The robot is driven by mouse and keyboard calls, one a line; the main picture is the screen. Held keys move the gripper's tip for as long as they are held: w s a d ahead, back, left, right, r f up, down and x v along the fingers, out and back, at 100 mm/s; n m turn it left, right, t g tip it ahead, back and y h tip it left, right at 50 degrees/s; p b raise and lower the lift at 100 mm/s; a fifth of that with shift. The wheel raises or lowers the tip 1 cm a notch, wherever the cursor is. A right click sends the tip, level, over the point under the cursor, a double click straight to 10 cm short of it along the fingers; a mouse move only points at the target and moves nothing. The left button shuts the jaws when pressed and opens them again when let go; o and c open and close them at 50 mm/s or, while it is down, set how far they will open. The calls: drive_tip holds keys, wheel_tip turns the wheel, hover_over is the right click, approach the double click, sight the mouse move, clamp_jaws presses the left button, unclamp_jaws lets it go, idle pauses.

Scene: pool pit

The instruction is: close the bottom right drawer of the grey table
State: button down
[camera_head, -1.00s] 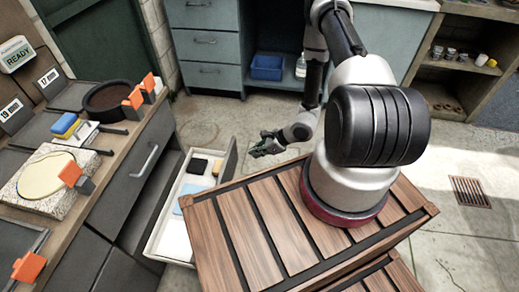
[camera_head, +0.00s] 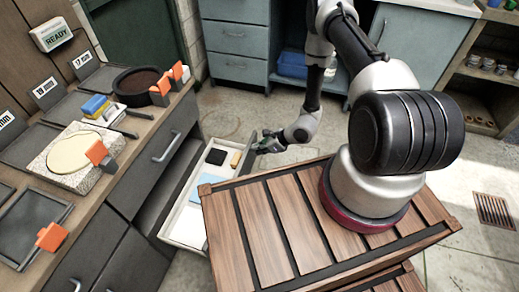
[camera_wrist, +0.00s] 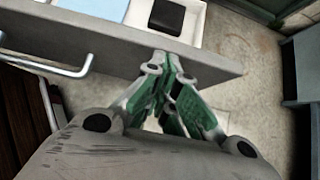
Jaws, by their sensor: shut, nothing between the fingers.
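The grey table (camera_head: 150,205) with dark grey drawer fronts stands at the left in the head view. Its bottom right drawer (camera_head: 184,226) is pulled out and shows a pale tray inside. The drawer's grey front panel (camera_wrist: 125,45) and metal bar handle (camera_wrist: 60,66) show in the wrist view. My gripper (camera_head: 262,142) is on the outer side of this panel, towards its far end. In the wrist view my gripper (camera_wrist: 172,62) has its green fingers together and empty, with the tips at the panel's top edge. I cannot tell whether they touch it.
The drawer holds a black item (camera_head: 215,157), a light blue item (camera_head: 208,184) and a yellow item (camera_head: 235,159). Blue-grey cabinets (camera_head: 235,40) and a blue bin (camera_head: 292,64) stand at the back. Concrete floor lies open between drawer and cabinets. A floor grate (camera_head: 492,210) is at right.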

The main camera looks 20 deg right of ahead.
drive_tip(key=w+a, duration=0.8)
drive_tip(key=a, duration=0.4)
drive_tip(key=w+a, duration=0.7)
drive_tip(key=a, duration=0.4)
drive_tip(key=shift+w+a, duration=0.4)
